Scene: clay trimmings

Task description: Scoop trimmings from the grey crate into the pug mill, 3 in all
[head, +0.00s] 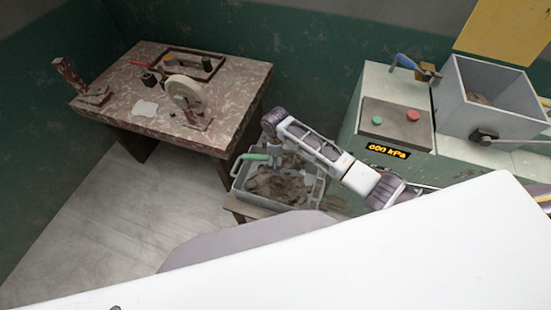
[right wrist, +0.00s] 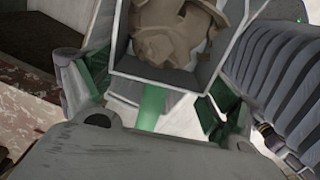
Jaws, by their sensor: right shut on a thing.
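The grey crate (head: 256,198) stands low at the middle of the head view, with brown clay trimmings (head: 283,187) in it. My right gripper (head: 273,155) is over the crate's far left part, shut on the green handle of a scoop (head: 253,157). In the right wrist view the grey scoop (right wrist: 122,62) shows past my fingers (right wrist: 152,100), with a brown lump of trimmings (right wrist: 172,35) in it. The pug mill (head: 370,160) stands at the right; its grey hopper (head: 505,118) is open and shows something brown inside. My left gripper is not in view.
A worn red-brown table (head: 130,75) with a wheel, a tray and small items stands left of the crate. The crate rests on a low wooden stand (head: 240,209). A yellow panel (head: 505,30) rises behind the hopper. The floor (head: 120,215) at left is clear.

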